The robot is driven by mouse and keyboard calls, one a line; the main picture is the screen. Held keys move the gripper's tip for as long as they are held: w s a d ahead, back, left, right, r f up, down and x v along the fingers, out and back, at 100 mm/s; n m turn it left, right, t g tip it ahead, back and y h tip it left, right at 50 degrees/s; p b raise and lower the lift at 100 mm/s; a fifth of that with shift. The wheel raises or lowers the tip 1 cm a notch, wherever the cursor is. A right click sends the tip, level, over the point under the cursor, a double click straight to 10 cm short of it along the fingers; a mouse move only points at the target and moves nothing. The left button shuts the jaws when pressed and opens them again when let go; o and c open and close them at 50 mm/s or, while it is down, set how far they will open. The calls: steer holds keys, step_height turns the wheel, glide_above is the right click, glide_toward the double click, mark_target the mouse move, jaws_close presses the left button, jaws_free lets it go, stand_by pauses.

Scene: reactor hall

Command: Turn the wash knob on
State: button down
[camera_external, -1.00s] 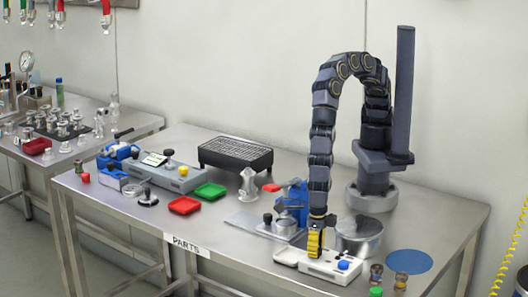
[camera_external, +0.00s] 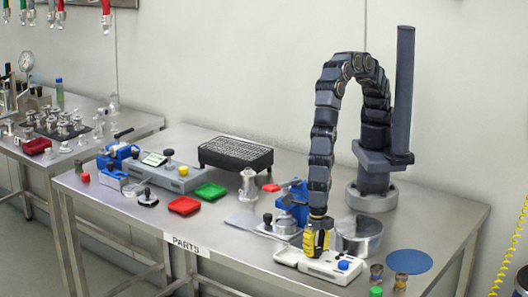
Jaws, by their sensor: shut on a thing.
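A white panel box (camera_external: 290,258) lies near the front edge of the steel table, on the right side. A blue knob (camera_external: 343,265) stands at its right end. My gripper (camera_external: 316,252), with yellow and black fingers, points straight down onto the middle of the panel. Its fingers are shut on a knob there, which they hide almost fully. I cannot read any label on the panel, so the wash marking and the knob's angle cannot be made out.
A steel pot (camera_external: 361,237) stands close behind the gripper. A blue clamp device (camera_external: 293,202) stands behind left. Small knobbed parts (camera_external: 376,273) and a flat blue disc (camera_external: 409,261) lie to the right. The table's front middle is clear.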

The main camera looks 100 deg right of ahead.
mark_target(316, 248)
steer(key=m, duration=0.6)
steer(key=shift+m, duration=0.3)
steer(key=m, duration=0.5)
steer(key=shift+m, duration=0.3)
steer(key=c, duration=0.7)
jaws_free()
step_height(316, 248, up, 12)
